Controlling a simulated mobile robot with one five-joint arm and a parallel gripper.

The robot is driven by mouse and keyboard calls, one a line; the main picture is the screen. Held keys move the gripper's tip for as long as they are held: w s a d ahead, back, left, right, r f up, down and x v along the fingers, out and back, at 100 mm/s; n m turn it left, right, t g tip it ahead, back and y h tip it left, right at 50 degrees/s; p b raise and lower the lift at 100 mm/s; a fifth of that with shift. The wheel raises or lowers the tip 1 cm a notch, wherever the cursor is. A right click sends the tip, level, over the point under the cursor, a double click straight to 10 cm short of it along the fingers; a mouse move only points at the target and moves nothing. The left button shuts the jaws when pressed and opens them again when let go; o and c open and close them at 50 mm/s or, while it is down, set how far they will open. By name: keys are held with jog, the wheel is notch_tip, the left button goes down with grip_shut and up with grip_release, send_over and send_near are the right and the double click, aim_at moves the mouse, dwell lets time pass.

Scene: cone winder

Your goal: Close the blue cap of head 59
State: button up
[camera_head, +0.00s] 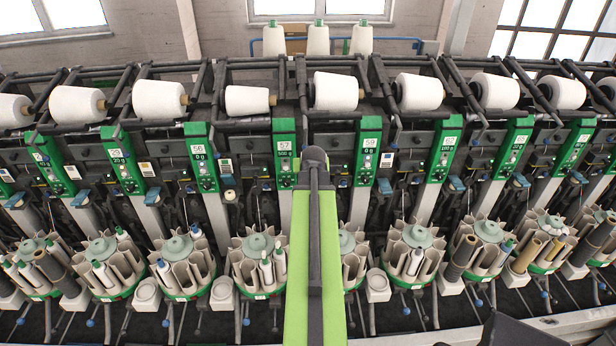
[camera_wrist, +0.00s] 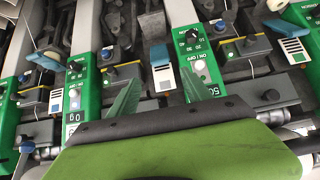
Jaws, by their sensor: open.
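Head 59 is the green panel (camera_head: 368,150) just right of my arm in the head view. Its blue cap (camera_head: 385,186) sits at the lower right of that panel. The wrist view looks upside down relative to the head view. There, the panel marked 0 g (camera_wrist: 72,115) appears to be head 59, and its blue cap (camera_wrist: 45,62) is at the upper left, tilted outward. My gripper (camera_wrist: 160,93) is open and empty, with two green fingers apart. It lies between the 0 g panel and the 500 g panel (camera_wrist: 203,85), right of the cap and not touching it.
The neighbouring head 57 panel (camera_head: 285,152) is left of my arm. Its blue cap (camera_wrist: 160,55) shows beyond my fingers in the wrist view. White yarn cones (camera_head: 336,91) lie in a row above. Round bobbin magazines (camera_head: 413,245) stand below, and my arm hides part of one.

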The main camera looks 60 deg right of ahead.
jog(key=b+x, duration=0.9)
jog(key=x, duration=0.5)
jog(key=shift+w+d+f, duration=0.2)
jog(key=shift+c, duration=0.3)
grip_shut()
jog(key=shift+r, duration=0.1)
